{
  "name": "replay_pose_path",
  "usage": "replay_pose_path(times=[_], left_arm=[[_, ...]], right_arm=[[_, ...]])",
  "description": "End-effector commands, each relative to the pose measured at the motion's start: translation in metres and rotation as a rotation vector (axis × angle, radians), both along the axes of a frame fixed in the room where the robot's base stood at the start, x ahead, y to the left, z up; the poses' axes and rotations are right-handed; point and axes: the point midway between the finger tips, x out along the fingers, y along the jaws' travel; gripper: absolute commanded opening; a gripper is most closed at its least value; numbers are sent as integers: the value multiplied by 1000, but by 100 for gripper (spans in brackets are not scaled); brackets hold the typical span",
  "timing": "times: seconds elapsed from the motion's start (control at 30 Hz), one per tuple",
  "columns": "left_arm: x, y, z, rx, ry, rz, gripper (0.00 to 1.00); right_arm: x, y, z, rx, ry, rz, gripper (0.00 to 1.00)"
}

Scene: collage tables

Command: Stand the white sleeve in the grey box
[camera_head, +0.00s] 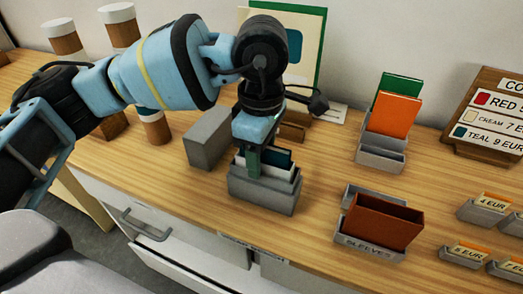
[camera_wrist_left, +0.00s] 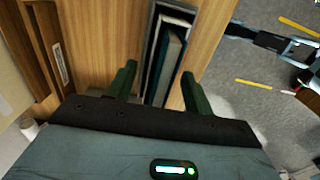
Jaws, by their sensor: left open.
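A grey box (camera_head: 263,195) stands on the wooden table near its front edge, below my left gripper (camera_head: 254,165). A white sleeve (camera_head: 284,172) stands upright in this box, with a dark teal card (camera_head: 281,156) beside or in it; I cannot tell which. In the left wrist view the grey box (camera_wrist_left: 149,28) holds the upright teal card (camera_wrist_left: 172,56) and a pale edge. My left gripper (camera_wrist_left: 159,72) is open, with its green fingers apart on either side of the box's contents. Whether the fingers touch the sleeve is unclear. My right gripper is out of view.
A second grey block (camera_head: 208,138) stands left of the box. A sleeves box (camera_head: 370,247) with red-brown sleeves is to the right. Behind it a grey holder (camera_head: 380,157) bears orange and green cards. Lidded cups (camera_head: 120,27) stand at left, a price board (camera_head: 490,115) at right.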

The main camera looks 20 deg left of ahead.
Motion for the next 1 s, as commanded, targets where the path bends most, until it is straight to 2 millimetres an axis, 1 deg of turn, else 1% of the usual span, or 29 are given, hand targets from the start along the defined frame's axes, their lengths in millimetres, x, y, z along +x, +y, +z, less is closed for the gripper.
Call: replay_pose_path(times=[0.23, 0.27, 0.4, 0.5, 0.63, 0.8, 1.0], left_arm=[[0, 0, 0, 0, 1, 0, 52], [0, 0, 3, 0, -1, 0, 52], [0, 0, 29, -1, -3, -1, 52], [1, 0, 46, -1, -3, 0, 52], [1, 0, 64, -1, -2, 1, 52], [0, 0, 76, 0, 0, 0, 52], [0, 0, 78, 0, 0, -1, 52]], right_arm=[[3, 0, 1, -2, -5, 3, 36], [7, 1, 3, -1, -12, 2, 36], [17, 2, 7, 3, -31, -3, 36], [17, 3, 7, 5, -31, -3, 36], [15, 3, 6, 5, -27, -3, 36], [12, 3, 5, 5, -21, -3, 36], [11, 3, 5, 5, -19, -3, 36]])
